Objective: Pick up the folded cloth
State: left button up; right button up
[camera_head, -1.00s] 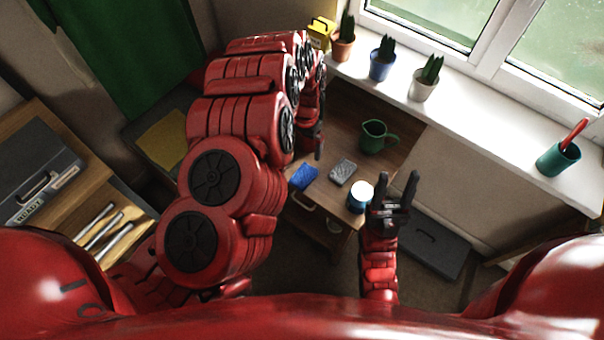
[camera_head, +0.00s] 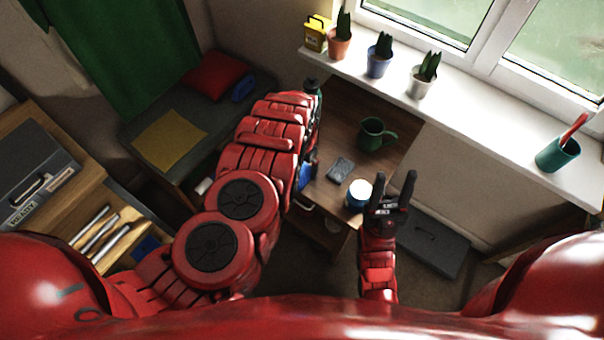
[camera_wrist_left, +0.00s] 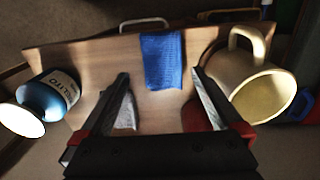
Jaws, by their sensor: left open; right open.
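A blue folded cloth (camera_wrist_left: 162,60) lies at the edge of the wooden table, near the drawer handles. In the head view only a strip of the cloth (camera_head: 306,176) shows beside my left arm. My left gripper (camera_wrist_left: 161,74) is open and empty; in the left wrist view the cloth lies between and beyond its fingertips. In the head view this gripper is mostly hidden by its own arm. My right gripper (camera_head: 393,190) is open and empty, in front of the table's right side.
A blue-and-white jar (camera_head: 359,194) and a grey block (camera_head: 341,169) sit near the cloth, with a green mug (camera_head: 374,134) behind. A cream mug (camera_wrist_left: 262,85) stands close to my left gripper's right finger. Potted cacti (camera_head: 380,56) line the windowsill. A yellow sheet (camera_head: 168,140) lies on the bench.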

aim_at(301, 174)
pick_arm(q)
jog(key=shift+a+f+p, duration=0.1)
jog(key=shift+f+p, duration=0.2)
jog(key=shift+f, duration=0.3)
jog(key=shift+w+a+f, duration=0.1)
jog(key=shift+f, duration=0.65)
jog(key=shift+f+b, duration=0.3)
jog(key=shift+f, duration=0.9)
jog(key=c, duration=1.2)
jog(key=shift+c, duration=0.2)
jog(key=shift+r, duration=0.2)
